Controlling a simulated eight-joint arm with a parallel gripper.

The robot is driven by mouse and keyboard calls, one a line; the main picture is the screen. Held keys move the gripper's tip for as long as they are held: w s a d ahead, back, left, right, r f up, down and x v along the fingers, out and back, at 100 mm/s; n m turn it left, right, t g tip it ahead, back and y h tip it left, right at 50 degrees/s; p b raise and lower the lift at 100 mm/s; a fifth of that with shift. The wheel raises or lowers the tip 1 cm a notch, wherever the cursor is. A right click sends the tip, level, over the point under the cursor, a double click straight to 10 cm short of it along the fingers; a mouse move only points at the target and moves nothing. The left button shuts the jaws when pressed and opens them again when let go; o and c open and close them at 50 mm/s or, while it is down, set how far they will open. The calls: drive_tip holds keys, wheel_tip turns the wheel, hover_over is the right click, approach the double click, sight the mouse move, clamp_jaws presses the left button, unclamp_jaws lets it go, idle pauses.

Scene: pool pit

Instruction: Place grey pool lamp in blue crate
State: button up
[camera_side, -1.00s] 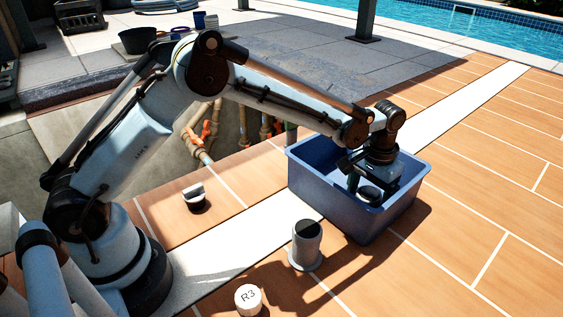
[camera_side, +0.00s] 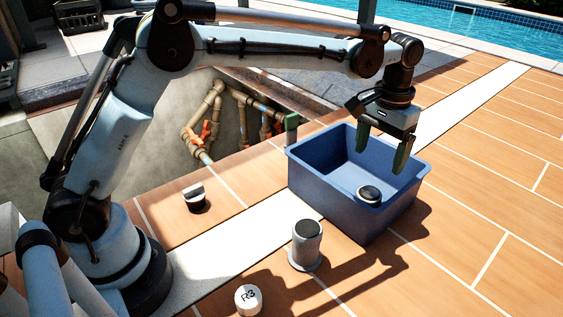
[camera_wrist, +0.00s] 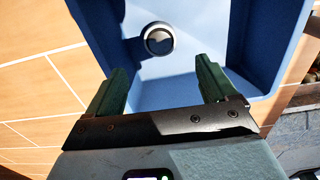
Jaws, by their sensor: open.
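The grey pool lamp (camera_side: 369,194), a small round piece with a dark face and a pale ring, lies inside the blue crate (camera_side: 303,187) on its floor. In the wrist view the lamp (camera_wrist: 159,39) lies beyond the fingertips, apart from them, with the blue crate (camera_wrist: 180,95) around it. My gripper (camera_side: 381,152) is open and empty above the crate, pointing down. Its green fingers also show spread apart in the wrist view (camera_wrist: 163,72).
A grey flanged cylinder (camera_side: 306,247) stands in front of the crate. A white round piece marked R3 (camera_side: 248,299) and a small white-and-black piece (camera_side: 194,197) are on the tiles. An open pit with pipes (camera_side: 225,125) lies behind. Tiles at right are clear.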

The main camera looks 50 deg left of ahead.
drive_tip(key=s+a+r+t, duration=0.3)
drive_tip(key=s+a+r, duration=0.3)
drive_tip(key=s+a, duration=0.25)
drive_tip(key=s+a+f+t, duration=0.2)
drive_tip(key=s, duration=0.4)
drive_tip(key=s+a+f+t, duration=0.2)
drive_tip(key=s+a, duration=0.1)
drive_tip(key=s, duration=0.2)
drive_tip(key=shift+s+a+f, duration=0.15)
drive_tip(key=shift+s+f, duration=0.2)
drive_tip(key=shift+f, duration=0.05)
